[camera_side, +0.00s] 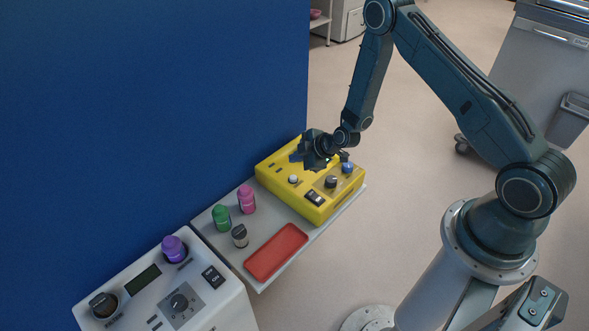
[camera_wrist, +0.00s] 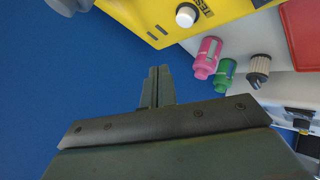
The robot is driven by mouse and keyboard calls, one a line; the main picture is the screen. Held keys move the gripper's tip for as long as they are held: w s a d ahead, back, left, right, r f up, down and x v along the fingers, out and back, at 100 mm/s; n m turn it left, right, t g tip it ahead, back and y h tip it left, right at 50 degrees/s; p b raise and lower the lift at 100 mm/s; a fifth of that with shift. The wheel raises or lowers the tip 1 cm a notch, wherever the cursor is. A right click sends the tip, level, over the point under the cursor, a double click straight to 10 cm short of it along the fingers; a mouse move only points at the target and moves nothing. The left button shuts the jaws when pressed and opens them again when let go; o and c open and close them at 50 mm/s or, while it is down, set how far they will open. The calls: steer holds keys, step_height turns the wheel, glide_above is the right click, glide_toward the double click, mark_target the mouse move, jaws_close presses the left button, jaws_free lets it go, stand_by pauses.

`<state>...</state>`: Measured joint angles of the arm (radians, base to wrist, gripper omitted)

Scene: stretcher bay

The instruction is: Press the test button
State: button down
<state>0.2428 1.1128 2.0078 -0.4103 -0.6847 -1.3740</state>
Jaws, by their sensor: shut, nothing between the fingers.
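The test button is a round white knob (camera_wrist: 187,15) beside a black TEST label, at the top of the wrist view. It sits on a yellow box (camera_wrist: 225,18), and in the side view the white knob (camera_side: 293,179) is on the box's left part. The yellow box (camera_side: 317,213) stands on a grey shelf against a blue wall. My gripper (camera_side: 296,157) is above the back of the box, apart from the button.
A red tray (camera_side: 276,252) lies in front. A white device (camera_side: 205,287) with a purple knob (camera_side: 174,249) is at lower left. The blue wall (camera_side: 150,110) is close behind.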

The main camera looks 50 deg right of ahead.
mark_target(291, 176)
steer(key=shift+f, duration=2.5)
steer(key=shift+f, duration=1.25)
stand_by(1.7)
steer(key=shift+r, duration=1.25)
steer(key=shift+r, duration=0.15)
steer(key=shift+r, duration=2.35)
